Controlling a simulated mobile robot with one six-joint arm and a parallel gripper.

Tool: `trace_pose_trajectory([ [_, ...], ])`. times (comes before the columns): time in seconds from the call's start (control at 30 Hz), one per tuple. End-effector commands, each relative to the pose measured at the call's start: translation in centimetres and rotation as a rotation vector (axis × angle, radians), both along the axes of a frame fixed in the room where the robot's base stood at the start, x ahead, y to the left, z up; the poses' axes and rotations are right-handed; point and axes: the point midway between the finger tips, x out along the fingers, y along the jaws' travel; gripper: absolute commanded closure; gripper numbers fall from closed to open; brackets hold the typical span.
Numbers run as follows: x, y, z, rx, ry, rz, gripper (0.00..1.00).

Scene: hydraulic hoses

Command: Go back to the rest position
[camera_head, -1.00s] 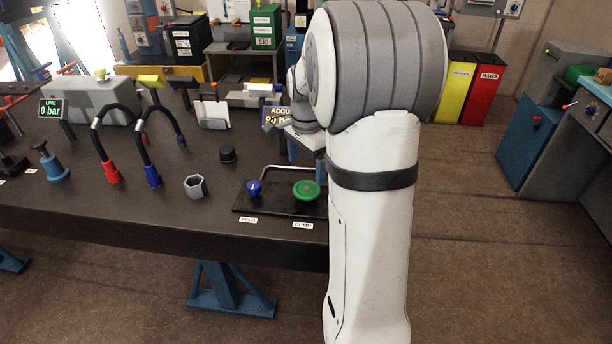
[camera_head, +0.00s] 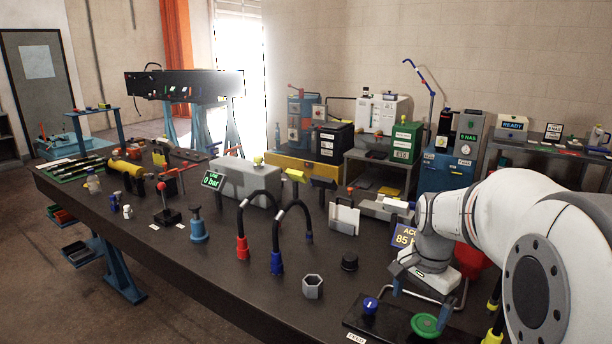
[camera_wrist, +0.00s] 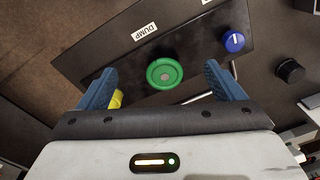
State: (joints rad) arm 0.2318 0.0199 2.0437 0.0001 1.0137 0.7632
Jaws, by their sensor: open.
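My gripper (camera_wrist: 159,76) is open and empty, its two blue fingers apart in the wrist view. The green round knob (camera_wrist: 165,74) labelled DUMP shows between and beyond the fingers, with no visible contact. A blue knob (camera_wrist: 232,41) sits beside it on the same black panel (camera_wrist: 105,55). In the head view my arm reaches in from the right, its wrist above the panel's back edge. The green knob (camera_head: 425,324) and blue knob (camera_head: 370,306) are in front of it.
On the dark bench (camera_head: 215,285) stand a red-ended hose (camera_head: 242,246), a blue-ended hose (camera_head: 277,262), a hex socket (camera_head: 312,287) and a black cap (camera_head: 349,262). A display (camera_head: 404,236) reading about 85 is close behind my wrist. A grey block (camera_head: 245,180) stands farther back.

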Motion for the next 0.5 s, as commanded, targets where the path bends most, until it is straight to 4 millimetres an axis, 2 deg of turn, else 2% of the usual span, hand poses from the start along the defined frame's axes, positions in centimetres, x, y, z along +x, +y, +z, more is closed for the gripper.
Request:
trace_pose_trajectory([
  [0.03,-1.8,1.7,0.6,-0.011,-0.023,0.113,0.12],
  [0.2,-7.5,5.7,0.9,-0.054,-0.074,0.493,0.12],
  [0.4,-12.8,8.4,0.0,-0.104,-0.120,0.839,0.12],
  [0.5,-14.2,8.9,-0.5,-0.121,-0.132,0.938,0.12],
])
